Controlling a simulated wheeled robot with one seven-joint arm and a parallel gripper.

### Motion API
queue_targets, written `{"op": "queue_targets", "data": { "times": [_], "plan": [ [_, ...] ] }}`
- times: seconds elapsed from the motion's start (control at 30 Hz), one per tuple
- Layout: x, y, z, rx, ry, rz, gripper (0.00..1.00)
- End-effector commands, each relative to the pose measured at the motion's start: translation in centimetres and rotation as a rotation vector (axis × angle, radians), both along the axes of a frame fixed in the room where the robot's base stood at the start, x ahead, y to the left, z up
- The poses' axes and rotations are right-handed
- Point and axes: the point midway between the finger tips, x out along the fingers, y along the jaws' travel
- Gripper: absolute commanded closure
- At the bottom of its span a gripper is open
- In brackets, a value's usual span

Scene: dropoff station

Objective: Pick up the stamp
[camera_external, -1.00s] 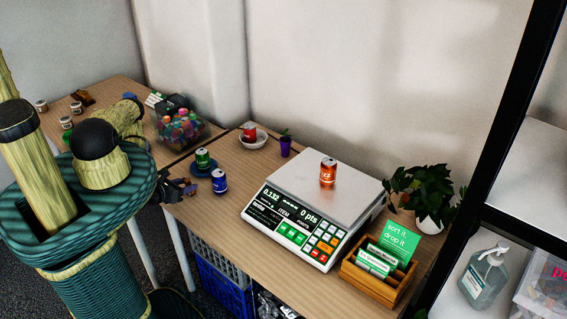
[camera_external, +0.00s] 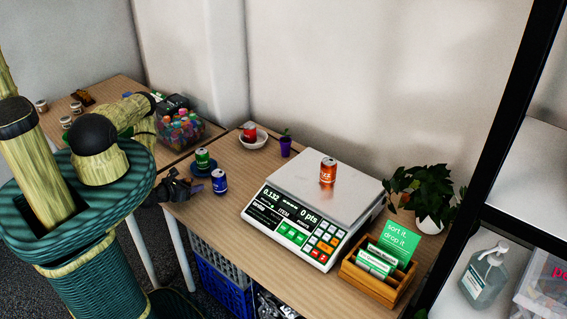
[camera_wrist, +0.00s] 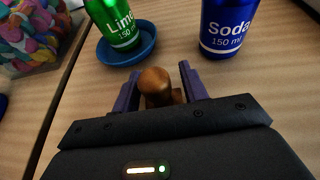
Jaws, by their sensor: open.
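The stamp (camera_wrist: 155,82), with a round brown wooden handle, stands on the wooden table in the wrist view. My gripper (camera_wrist: 159,88) is open, with one purple finger to the left of the handle and one to the right. I cannot tell whether either finger touches it. The lower part of the stamp is hidden behind the handle and the gripper body. In the external view my gripper (camera_external: 187,187) is at the table's left front edge, and I cannot make out the stamp there.
A green Lime can (camera_wrist: 118,22) on a blue saucer (camera_wrist: 146,46) stands just beyond the left finger. A blue Soda can (camera_wrist: 228,30) stands beyond the right finger. A scale (camera_external: 300,190) with an orange can (camera_external: 328,172) is further right. A candy container (camera_external: 181,131) is behind.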

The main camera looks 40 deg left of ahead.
Motion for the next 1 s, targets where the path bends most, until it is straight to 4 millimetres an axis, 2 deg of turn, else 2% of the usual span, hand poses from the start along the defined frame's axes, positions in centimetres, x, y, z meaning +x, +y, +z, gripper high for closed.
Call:
{"op": "queue_targets", "data": {
  "times": [0.53,0.7,0.77,1.0],
  "plan": [
    [0.07,-0.02,-0.06,-0.001,0.000,-0.001,0.57],
    [0.07,-0.02,-0.06,-0.001,0.001,-0.001,0.90],
    [0.07,-0.02,-0.07,-0.001,0.001,-0.001,1.00],
    [0.05,-0.02,-0.09,-0.001,0.001,-0.001,1.00]
  ]
}}
